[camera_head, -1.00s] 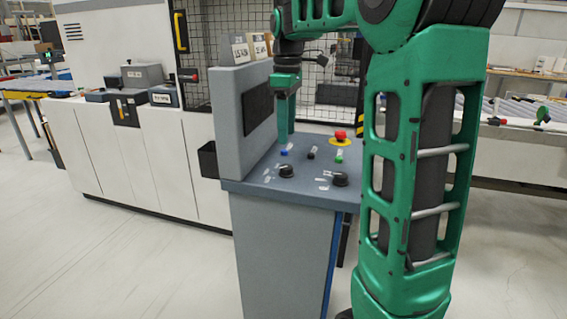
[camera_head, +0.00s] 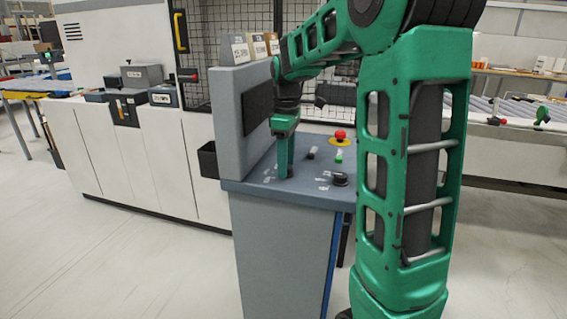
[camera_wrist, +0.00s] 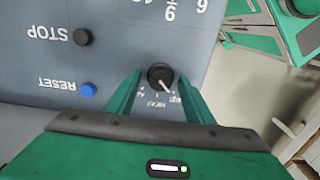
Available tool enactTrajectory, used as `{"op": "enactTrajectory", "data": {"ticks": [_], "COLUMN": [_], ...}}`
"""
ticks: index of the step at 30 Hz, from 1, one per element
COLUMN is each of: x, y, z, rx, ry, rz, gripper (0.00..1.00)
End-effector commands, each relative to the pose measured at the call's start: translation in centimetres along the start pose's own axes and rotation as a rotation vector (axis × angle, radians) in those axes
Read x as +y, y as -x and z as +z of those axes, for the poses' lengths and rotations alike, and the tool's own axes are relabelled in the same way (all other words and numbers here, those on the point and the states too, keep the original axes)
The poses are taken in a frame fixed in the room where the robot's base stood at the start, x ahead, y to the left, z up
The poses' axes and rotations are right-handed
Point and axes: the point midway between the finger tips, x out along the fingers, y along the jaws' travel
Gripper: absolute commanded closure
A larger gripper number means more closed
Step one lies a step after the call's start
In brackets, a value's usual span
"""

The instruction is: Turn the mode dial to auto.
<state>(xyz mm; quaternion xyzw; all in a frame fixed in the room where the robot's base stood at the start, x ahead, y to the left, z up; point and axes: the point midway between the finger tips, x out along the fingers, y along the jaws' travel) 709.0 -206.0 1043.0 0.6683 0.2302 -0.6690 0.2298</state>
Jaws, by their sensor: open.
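In the wrist view a round black dial (camera_wrist: 160,74) with a white pointer line sits on the grey-blue panel. The pointer slants to the lower right of the picture. Small white labels beside it are upside down and too small to read surely. My gripper (camera_wrist: 158,82) is open, with one green finger on each side of the dial; whether they touch it I cannot tell. In the head view my gripper (camera_head: 284,174) points down at the console top's left front and hides this dial.
The console (camera_head: 275,250) also bears another black dial (camera_head: 340,179), a green button (camera_head: 338,158) and a red emergency button (camera_head: 340,135). A black STOP button (camera_wrist: 82,37) and blue RESET button (camera_wrist: 88,89) are near my fingers. An upright screen housing (camera_head: 230,125) stands close to my arm.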

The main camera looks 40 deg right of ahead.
Motion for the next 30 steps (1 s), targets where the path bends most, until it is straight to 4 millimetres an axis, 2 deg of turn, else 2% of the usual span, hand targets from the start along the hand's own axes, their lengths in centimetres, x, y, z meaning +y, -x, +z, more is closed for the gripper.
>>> {"op": "enactTrajectory", "data": {"ticks": [1, 6, 20, 30], "x": [0.00, 0.01, 0.06, 0.09], "y": [0.01, 0.03, 0.08, 0.11], "z": [0.00, -0.01, -0.01, -0.02], "rx": [0.000, 0.000, 0.001, 0.002], "ry": [0.000, 0.000, -0.083, -0.356], "rz": [0.000, 0.000, 0.002, 0.002], "gripper": [0.52, 0.93, 0.93, 0.93]}}
